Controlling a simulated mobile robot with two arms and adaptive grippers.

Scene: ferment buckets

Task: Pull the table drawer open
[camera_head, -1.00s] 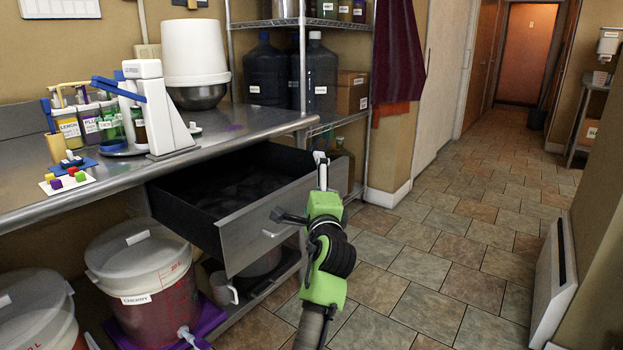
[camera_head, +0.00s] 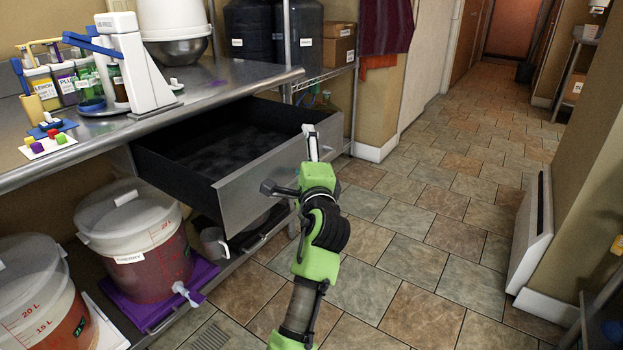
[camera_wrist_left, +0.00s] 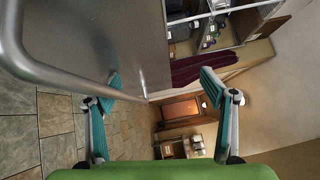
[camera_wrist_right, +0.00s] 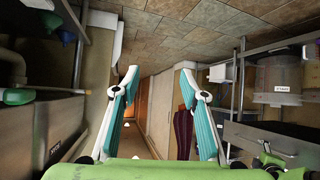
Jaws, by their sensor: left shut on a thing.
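The table drawer (camera_head: 268,175) stands open under the steel counter, its dark inside visible from above. Its metal front also fills the upper left of the left wrist view (camera_wrist_left: 95,40). My left gripper (camera_head: 311,145) is at the drawer front and covers much of the handle. In the left wrist view the handle bar (camera_wrist_left: 65,80) runs to the left finger of that gripper (camera_wrist_left: 160,85). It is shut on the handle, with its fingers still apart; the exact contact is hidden. My right gripper (camera_wrist_right: 160,85) is open and empty, seen only in its wrist view.
A lidded bucket (camera_head: 135,235) stands on a purple mat (camera_head: 150,312) below the drawer, with another bucket (camera_head: 30,290) to its left. Tiled floor (camera_head: 420,250) is free to the right, up to a white wall panel (camera_head: 530,235).

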